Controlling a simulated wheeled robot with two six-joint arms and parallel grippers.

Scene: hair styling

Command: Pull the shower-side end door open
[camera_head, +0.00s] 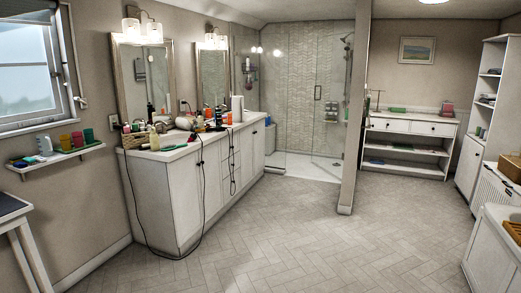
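A long white vanity cabinet (160,202) runs along the left wall toward the glass shower. Its far end, beside the shower, has a narrow white door front (257,143) that looks shut. It is small and seen at a steep angle, so its handle is hard to make out. The glass shower door (328,112) stands behind the vanity's far end, with a dark handle; whether it is fully shut is hard to tell. Neither of my grippers is in view.
Black cords (203,195) hang down the vanity front to the floor. Bottles and tools crowd the countertop. A wall post (355,120) stands right of the shower. The herringbone floor (300,235) is clear. A white cabinet (490,250) stands at the right edge.

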